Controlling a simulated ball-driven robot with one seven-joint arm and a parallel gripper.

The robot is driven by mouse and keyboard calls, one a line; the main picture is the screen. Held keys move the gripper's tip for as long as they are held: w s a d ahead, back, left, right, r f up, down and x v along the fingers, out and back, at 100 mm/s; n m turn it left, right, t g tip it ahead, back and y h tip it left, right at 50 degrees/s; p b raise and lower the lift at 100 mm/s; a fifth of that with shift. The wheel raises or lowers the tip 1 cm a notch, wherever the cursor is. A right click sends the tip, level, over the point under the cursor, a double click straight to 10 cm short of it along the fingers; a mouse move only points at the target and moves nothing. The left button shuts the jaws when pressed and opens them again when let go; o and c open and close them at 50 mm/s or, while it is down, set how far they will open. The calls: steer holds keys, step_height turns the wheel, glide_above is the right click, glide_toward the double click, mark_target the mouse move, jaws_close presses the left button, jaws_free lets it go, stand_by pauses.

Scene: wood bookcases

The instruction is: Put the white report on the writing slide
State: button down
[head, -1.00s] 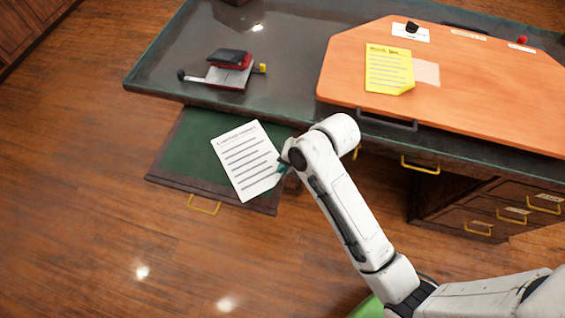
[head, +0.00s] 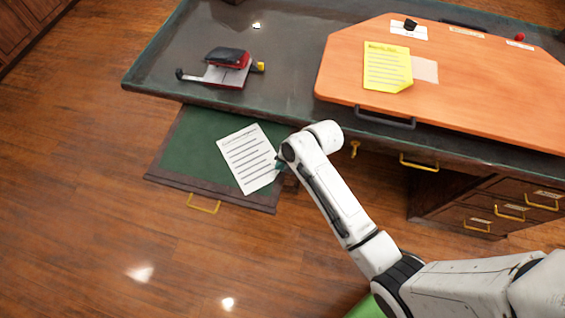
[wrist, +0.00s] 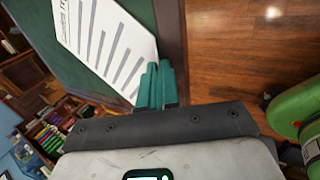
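The white report (head: 247,160) is a sheet with dark printed lines, above or on the green writing slide (head: 190,140) pulled out from the desk's left front. I cannot tell whether the sheet touches the green surface. My gripper (head: 281,164) is at the report's right edge, mostly hidden by my arm in the head view. In the wrist view, the teal fingers of my gripper (wrist: 158,68) are close together at the edge of the report (wrist: 108,45), shut on it. The slide's green surface (wrist: 40,45) shows behind the sheet.
The dark desk top (head: 290,70) carries a red and black stapler-like device (head: 228,67) and an orange board (head: 450,90) with a yellow note (head: 387,66). The slide has a brass handle (head: 204,204). Drawers (head: 500,207) are at the right. The floor at left is clear.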

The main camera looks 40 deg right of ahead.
steer(key=shift+f, duration=0.1)
steer(key=c, duration=1.7)
jaws_free()
steer(key=shift+o, duration=0.2)
steer(key=v, duration=1.2)
steer(key=s+f+m+g+h, duration=0.1)
steer(key=s+m+g+h, duration=0.2)
steer(key=s+m, duration=1.4)
steer(key=m, duration=0.8)
steer(key=shift+a+m, duration=0.25)
steer(key=shift+m, duration=0.15)
